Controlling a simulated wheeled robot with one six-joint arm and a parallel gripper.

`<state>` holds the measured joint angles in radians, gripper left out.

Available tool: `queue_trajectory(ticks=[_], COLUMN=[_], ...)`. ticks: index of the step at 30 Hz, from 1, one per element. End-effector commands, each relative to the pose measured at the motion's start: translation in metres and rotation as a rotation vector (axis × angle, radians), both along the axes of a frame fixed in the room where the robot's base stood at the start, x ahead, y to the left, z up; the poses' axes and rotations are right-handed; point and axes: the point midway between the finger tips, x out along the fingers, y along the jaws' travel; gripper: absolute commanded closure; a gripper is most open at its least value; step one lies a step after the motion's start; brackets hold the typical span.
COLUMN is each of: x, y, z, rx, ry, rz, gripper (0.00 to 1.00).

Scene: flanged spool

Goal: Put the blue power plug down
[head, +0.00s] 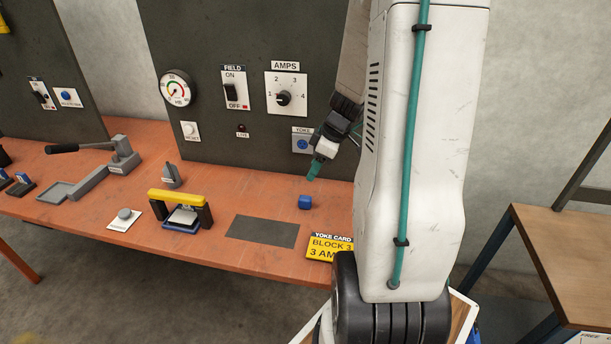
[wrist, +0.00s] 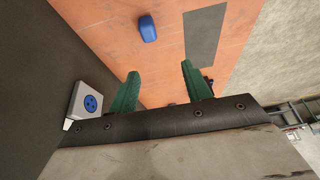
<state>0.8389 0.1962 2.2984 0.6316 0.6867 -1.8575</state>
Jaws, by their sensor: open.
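The blue power plug (head: 305,202) lies on the orange bench top, in front of the dark panel and right of the grey mat. It also shows in the wrist view (wrist: 148,28), beyond my fingertips and apart from them. My gripper (head: 314,170) is above the bench near the panel, behind and above the plug in the head view. In the wrist view its two green fingers (wrist: 162,72) are spread with nothing between them. The blue round YOKE socket (head: 302,144) on the panel is empty; it also shows at the left of the wrist view (wrist: 90,103).
The grey mat (head: 262,231) lies bare on the bench. A yellow YOKE CARD (head: 331,248) stands near the front edge. A yellow-topped yoke (head: 178,199) stands left of the mat. The dark panel (head: 220,130) rises close behind my gripper.

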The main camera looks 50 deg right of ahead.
Motion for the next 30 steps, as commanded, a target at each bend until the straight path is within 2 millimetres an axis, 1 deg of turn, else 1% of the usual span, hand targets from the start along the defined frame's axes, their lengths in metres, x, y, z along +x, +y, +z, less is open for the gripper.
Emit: queue_trajectory(ticks=[1, 2, 3, 5, 6, 7, 9, 11, 12, 14, 15, 18, 22, 25, 27, 30], x=[0.005, 0.007, 0.008, 0.006, 0.003, -0.001, -0.014, -0.029, -0.040, -0.058, -0.071, -0.103, -0.136, -0.151, -0.156, -0.159], y=[0.020, 0.033, 0.053, 0.085, 0.107, 0.123, 0.156, 0.182, 0.198, 0.218, 0.230, 0.251, 0.263, 0.266, 0.266, 0.266], z=[0.017, 0.026, 0.040, 0.062, 0.076, 0.085, 0.105, 0.120, 0.129, 0.141, 0.147, 0.160, 0.169, 0.173, 0.173, 0.174], rx=[0.005, 0.012, 0.021, 0.034, 0.040, 0.043, 0.043, 0.035, 0.027, 0.010, -0.003, -0.039, -0.076, -0.091, -0.096, -0.099], ry=[0.006, 0.016, 0.031, 0.062, 0.084, 0.102, 0.144, 0.178, 0.199, 0.224, 0.240, 0.262, 0.267, 0.262, 0.260, 0.260], rz=[0.004, 0.001, -0.006, -0.023, -0.037, -0.049, -0.084, -0.118, -0.145, -0.189, -0.223, -0.310, -0.416, -0.475, -0.500, -0.516], gripper=[0.51, 0.51, 0.51, 0.51, 0.51, 0.51, 0.51, 0.51, 0.51, 0.51, 0.51, 0.51, 0.51, 0.51, 0.51, 0.51])
